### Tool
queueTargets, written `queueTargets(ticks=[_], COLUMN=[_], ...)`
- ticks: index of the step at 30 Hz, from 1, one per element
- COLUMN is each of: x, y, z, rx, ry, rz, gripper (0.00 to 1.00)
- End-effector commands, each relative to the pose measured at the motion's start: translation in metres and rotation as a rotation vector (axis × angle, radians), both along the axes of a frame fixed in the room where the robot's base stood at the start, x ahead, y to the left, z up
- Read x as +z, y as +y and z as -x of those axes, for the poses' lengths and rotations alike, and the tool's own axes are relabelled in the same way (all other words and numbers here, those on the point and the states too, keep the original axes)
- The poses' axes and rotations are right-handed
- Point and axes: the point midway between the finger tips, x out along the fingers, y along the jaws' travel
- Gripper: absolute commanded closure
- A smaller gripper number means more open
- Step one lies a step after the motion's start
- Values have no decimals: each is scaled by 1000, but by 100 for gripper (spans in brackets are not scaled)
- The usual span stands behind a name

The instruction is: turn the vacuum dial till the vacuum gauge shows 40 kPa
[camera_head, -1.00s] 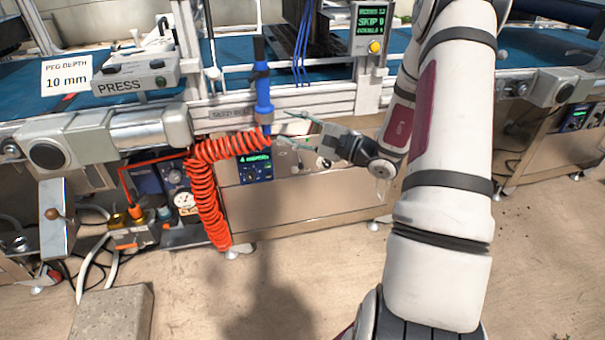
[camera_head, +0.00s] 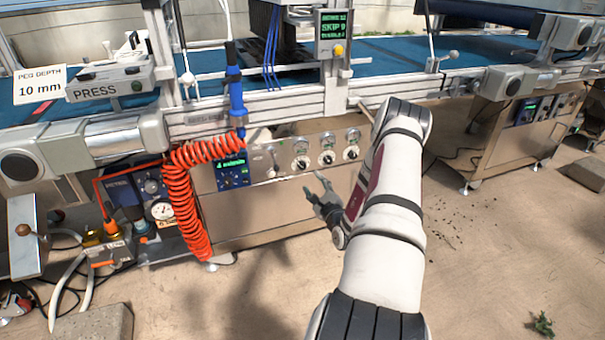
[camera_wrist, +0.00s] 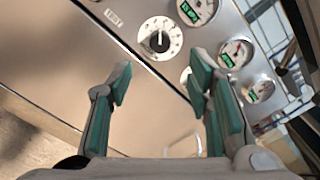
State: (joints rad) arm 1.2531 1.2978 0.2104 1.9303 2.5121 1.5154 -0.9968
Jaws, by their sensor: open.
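A steel panel (camera_head: 280,190) carries three round gauges (camera_head: 326,140) in a row, with black-knobbed dials (camera_head: 327,157) under them. In the wrist view one dial (camera_wrist: 160,38) with a white scale and black pointer knob lies ahead of the space between my fingertips. Gauges with green readouts (camera_wrist: 236,55) show to its right. Their labels and readings are too small to read, so I cannot tell which is the vacuum gauge or dial. My gripper (camera_wrist: 160,78) is open and empty, apart from the knob. In the head view my gripper (camera_head: 314,184) is just below and in front of the dials.
A coiled orange hose (camera_head: 185,200) hangs left of the panel, beside a blue display unit (camera_head: 231,172). A conveyor rail (camera_head: 290,102) runs above the panel. The floor (camera_head: 270,285) in front is clear.

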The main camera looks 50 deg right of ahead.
Motion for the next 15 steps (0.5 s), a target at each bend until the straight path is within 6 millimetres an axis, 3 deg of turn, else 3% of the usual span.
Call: queueTargets(ticks=[9, 15], x=[-1, -1], y=[-32, -45], z=[-54, -75], rx=[1, 2], ry=[-2, -2], rz=[2, 1], gripper=[54, 54])
